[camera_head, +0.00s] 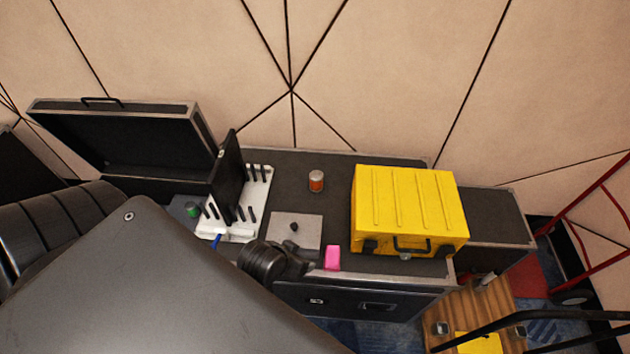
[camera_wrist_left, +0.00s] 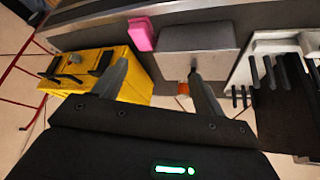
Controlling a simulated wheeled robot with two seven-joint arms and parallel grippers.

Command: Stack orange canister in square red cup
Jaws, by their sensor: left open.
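The orange canister (camera_head: 316,181) stands upright on the dark case top, near its back edge. In the left wrist view the canister (camera_wrist_left: 183,88) shows small beyond the grey plate, partly hidden. A small pink square block-like thing (camera_head: 332,258), the closest match to the square red cup, sits at the case's front edge; it also shows in the left wrist view (camera_wrist_left: 141,33). I cannot see its opening. My left gripper (camera_wrist_left: 163,85) is open and empty, its fingers apart from both. In the head view my dark arm hides much of the left foreground. My right gripper is not in view.
A yellow case (camera_head: 408,210) stands right of the canister. A white rack (camera_head: 262,180) with black pegs and an open black case (camera_head: 140,140) are further left. The case top around the canister is clear.

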